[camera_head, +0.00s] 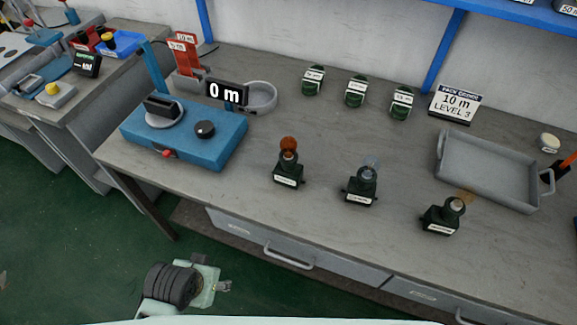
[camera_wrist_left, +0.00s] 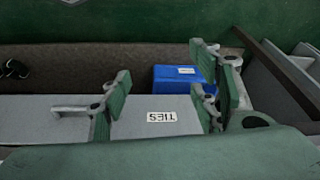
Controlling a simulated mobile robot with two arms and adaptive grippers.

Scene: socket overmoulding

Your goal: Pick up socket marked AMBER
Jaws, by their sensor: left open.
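Three dark sockets stand on the grey bench in the head view. The left socket (camera_head: 288,178) has an orange-brown ball on top. The middle socket (camera_head: 361,192) has a clear bluish top. The right socket (camera_head: 438,222) has a pale tip with a faint orange tint by it. Their white labels are too small to read, so I cannot tell which says AMBER. My left gripper (camera_head: 224,286) is below and in front of the bench, away from the sockets. In the left wrist view its fingers (camera_wrist_left: 163,105) are apart and empty. My right gripper is not in view.
A blue machine (camera_head: 185,140) stands at the left of the bench, and a grey tray (camera_head: 485,195) at the right. Several green-black items stand at the back. A drawer handle (camera_head: 288,258) sticks out at the front. The wrist view shows a blue box (camera_wrist_left: 178,76) below.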

